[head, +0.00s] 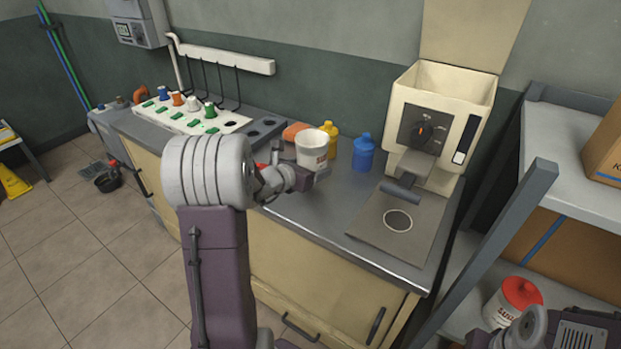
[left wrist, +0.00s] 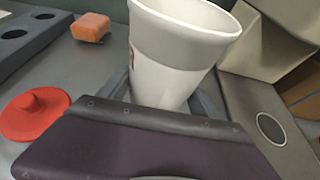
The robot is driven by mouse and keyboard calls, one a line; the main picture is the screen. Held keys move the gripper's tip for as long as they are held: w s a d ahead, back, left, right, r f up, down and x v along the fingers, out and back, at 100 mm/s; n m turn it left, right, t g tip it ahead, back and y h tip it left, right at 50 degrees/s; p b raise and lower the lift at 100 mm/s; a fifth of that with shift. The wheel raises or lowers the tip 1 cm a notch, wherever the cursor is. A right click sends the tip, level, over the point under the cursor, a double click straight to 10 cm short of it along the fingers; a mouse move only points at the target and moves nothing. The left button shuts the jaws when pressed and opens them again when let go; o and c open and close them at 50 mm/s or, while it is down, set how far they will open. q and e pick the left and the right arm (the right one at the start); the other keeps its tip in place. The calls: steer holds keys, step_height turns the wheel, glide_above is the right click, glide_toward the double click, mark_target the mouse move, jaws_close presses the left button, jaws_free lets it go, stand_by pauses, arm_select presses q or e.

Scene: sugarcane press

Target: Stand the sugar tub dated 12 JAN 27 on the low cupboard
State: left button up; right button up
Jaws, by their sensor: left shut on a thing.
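My left gripper (head: 318,172) is shut on a white tub (head: 312,146) with reddish lettering, over the grey counter. In the left wrist view the tub (left wrist: 178,60) stands between the fingers with its top open and no lid on it. Its date cannot be read. A red lid (left wrist: 36,112) lies on the counter beside the gripper. Another white tub with a red lid (head: 515,298) stands on the lower shelf at right; its date cannot be read either. I cannot tell whether the low cupboard is in view. My right gripper's fingers do not show.
The grey counter (head: 300,208) has cream cupboard doors (head: 310,285) below. A cream machine (head: 440,115) is to the right. A metal rack (head: 530,195) stands at far right.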

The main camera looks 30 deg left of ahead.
arm_select(q)
step_height(320, 180, down, 4)
steer(key=shift+a+f+b, duration=0.1)
steer(key=shift+b, duration=0.7)
steer(key=o, duration=2)
steer(key=shift+c, duration=0.2)
steer(key=shift+r, duration=0.2)
steer(key=p+v, duration=0.2)
steer(key=v, duration=1)
steer(key=shift+f, duration=0.1)
